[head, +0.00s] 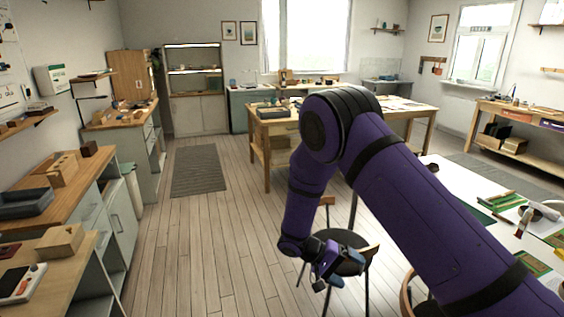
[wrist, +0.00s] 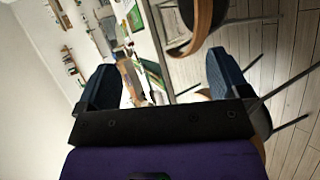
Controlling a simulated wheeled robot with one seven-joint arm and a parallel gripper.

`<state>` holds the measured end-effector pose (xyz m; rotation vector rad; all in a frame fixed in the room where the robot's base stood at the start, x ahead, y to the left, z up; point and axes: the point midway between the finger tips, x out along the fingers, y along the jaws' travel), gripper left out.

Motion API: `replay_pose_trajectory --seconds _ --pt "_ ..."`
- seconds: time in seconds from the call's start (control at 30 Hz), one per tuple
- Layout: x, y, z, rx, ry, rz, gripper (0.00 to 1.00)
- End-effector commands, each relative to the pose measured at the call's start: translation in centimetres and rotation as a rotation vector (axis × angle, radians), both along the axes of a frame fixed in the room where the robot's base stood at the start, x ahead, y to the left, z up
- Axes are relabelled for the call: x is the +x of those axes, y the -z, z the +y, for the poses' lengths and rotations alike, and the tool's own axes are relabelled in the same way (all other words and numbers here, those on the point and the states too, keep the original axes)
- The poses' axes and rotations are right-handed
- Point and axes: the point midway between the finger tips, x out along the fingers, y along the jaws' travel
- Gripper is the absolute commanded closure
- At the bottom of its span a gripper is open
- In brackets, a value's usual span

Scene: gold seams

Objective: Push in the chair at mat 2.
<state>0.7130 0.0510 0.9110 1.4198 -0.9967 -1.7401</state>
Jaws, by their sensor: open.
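A chair with a dark seat (head: 350,266), a curved wooden back and thin dark legs stands on the floor beside the white table (head: 474,226). My gripper (head: 322,272) hangs in front of it and hides part of it; contact cannot be told. In the wrist view my gripper (wrist: 163,72) is open, with nothing between its fingers. A second chair's curved wooden rim (head: 405,294) shows behind my arm. In the wrist view a chair with a wooden rim (wrist: 207,22) is by the table edge. Green mats (head: 498,203) lie on the table; no number is readable.
Wooden counters (head: 52,196) line the left wall. A grey rug (head: 200,171) lies on the plank floor, which is clear left of my arm. A wooden worktable (head: 267,130) stands behind my arm, and a side bench (head: 530,115) is at the right.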

Motion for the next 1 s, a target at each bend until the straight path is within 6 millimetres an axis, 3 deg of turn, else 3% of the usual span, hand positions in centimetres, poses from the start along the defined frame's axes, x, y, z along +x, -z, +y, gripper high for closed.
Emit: replay_pose_trajectory --seconds 0.1,0.47,0.7,1.0 --pt "0.1 -4.3 -0.8 0.084 0.035 -0.004 0.06" --pt "-1.5 -15.4 -3.5 0.332 0.092 -0.025 0.06" --pt "-3.9 -22.0 -5.6 0.491 0.097 -0.065 0.06" --pt "-8.2 -29.0 -8.1 0.677 0.064 -0.142 0.06"
